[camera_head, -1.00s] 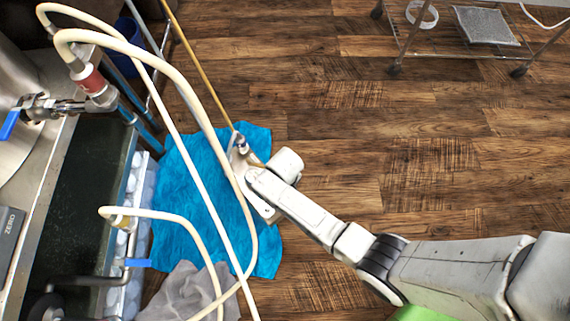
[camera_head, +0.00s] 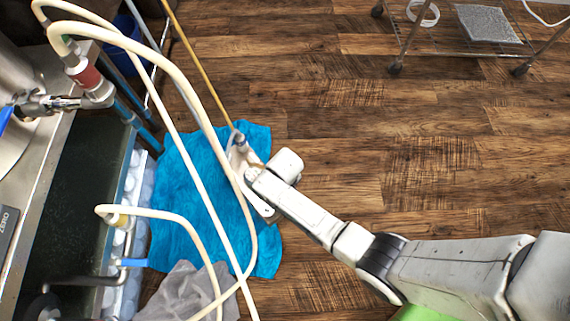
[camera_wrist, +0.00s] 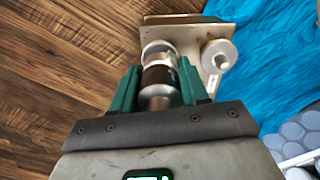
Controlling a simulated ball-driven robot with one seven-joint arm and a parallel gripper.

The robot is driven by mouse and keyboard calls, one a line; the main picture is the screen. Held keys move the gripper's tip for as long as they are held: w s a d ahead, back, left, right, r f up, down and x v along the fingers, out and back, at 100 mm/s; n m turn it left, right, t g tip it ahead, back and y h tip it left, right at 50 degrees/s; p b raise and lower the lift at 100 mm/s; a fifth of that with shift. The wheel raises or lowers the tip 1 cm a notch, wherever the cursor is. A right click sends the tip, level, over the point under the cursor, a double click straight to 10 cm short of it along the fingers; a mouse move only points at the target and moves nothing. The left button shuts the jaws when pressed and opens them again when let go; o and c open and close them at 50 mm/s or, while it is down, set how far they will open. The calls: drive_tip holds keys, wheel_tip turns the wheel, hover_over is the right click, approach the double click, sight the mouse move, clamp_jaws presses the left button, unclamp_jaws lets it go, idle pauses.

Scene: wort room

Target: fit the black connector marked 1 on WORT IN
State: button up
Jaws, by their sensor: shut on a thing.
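My gripper (camera_wrist: 158,90) has its green fingers shut on a silver connector with a black band (camera_wrist: 160,77). No number is readable on it. Its far end points at a pale, round fitting (camera_wrist: 158,48) at the left side of a metal plate-like unit (camera_wrist: 190,32); I cannot tell whether they are joined. A second round fitting (camera_wrist: 218,54) stands bare on the right of the unit. No WORT IN lettering is readable. In the head view, the metal unit (camera_head: 263,209) is partly hidden by my arm and a hose, and the gripper's fingers are hard to make out.
A blue cloth (camera_head: 185,190) and a grey cloth (camera_head: 185,292) lie on the wooden floor. Cream hoses (camera_head: 180,150) loop across the left, one from a red-banded connector (camera_head: 88,76). A yellow-banded fitting (camera_head: 121,219) sits beside the dark trough. A wire cart (camera_head: 450,50) stands at top right.

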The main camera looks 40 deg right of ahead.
drive_tip(key=shift+f+b, duration=0.4)
drive_tip(key=shift+f, duration=0.2)
drive_tip(key=o, duration=1.2)
drive_tip(key=shift+o, duration=0.2)
drive_tip(key=shift+r, duration=0.15)
wheel_tip(320, 180, up, 11)
drive_tip(key=p, duration=0.6)
drive_tip(key=shift+f+p, duration=0.2)
drive_tip(key=shift+p, duration=0.1)
